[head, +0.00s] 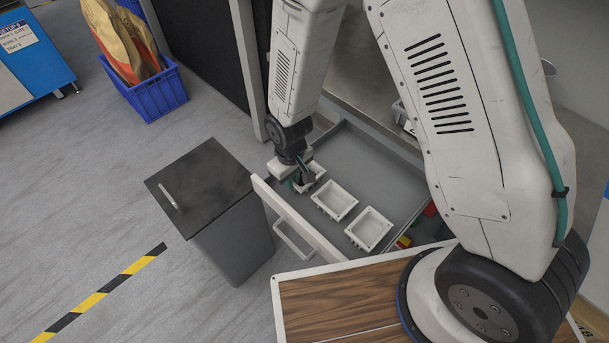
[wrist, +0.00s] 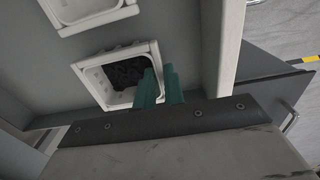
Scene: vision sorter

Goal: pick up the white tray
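In the wrist view this white tray (wrist: 98,84) holds dark black pieces. My gripper's green fingers (wrist: 160,80) are close together at the tray's right wall, one inside and one outside, with the thin rim between them. They look shut on that wall. The tray appears level in the drawer; I cannot tell if it is lifted. Two more white trays, a middle one (head: 346,188) and a right one (head: 388,229), look empty.
The drawer front (head: 290,215) with its handle (head: 292,241) stands beside my gripper. A dark grey bin (head: 232,238) is just left. Red and yellow items (head: 403,242) lie at the drawer's right side. A blue crate (head: 155,97) with a bag stands farther back.

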